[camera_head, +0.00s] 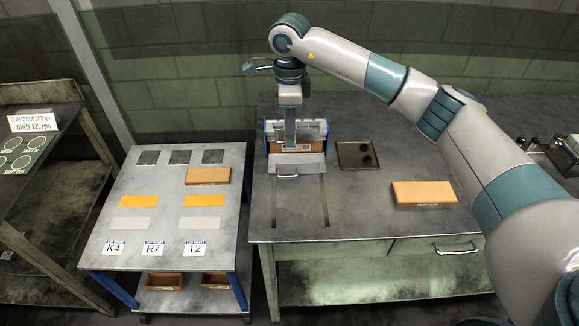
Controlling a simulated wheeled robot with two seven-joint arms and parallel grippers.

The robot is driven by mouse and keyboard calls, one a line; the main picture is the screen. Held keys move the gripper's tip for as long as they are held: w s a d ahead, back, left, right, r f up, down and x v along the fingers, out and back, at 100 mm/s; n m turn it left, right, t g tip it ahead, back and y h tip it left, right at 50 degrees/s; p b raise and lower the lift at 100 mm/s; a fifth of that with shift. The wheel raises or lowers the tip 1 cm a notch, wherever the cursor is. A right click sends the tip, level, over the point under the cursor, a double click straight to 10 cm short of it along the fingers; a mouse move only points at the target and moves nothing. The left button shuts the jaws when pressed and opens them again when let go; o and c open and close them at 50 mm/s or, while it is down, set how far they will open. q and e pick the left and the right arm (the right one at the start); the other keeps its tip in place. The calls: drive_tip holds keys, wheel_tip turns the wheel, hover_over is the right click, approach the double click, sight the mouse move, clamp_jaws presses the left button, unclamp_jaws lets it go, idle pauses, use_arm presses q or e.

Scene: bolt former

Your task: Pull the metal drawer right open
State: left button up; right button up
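A grey metal drawer (309,161) with a small curved handle sits on the bench top, low at the front of a blue-edged metal fixture (318,130). Two slots run in the bench top from its front toward the near edge. My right gripper (290,146) points down in front of the fixture, just above and behind the drawer's front. Its fingers are seen edge-on, so I cannot tell whether they are open or touch anything. My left gripper is not in view.
A dark square tray (346,163) and a brown box (423,193) are on the bench right of the fixture. A bench drawer handle (457,250) is below the front edge. A side table (228,223) with cards and boxes stands left.

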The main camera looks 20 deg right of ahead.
drive_tip(key=p, duration=0.4)
approach(289, 168)
drive_tip(key=s+f, duration=0.2)
drive_tip(key=f, duration=0.1)
drive_tip(key=s+f, duration=0.1)
drive_tip(key=f, duration=0.1)
drive_tip(key=shift+a+f, duration=0.25)
drive_tip(key=shift+a, duration=0.15)
drive_tip(key=shift+f+p, duration=0.35)
drive_tip(key=shift+f, duration=0.45)
clamp_jaws()
drive_tip(key=shift+w, duration=0.1)
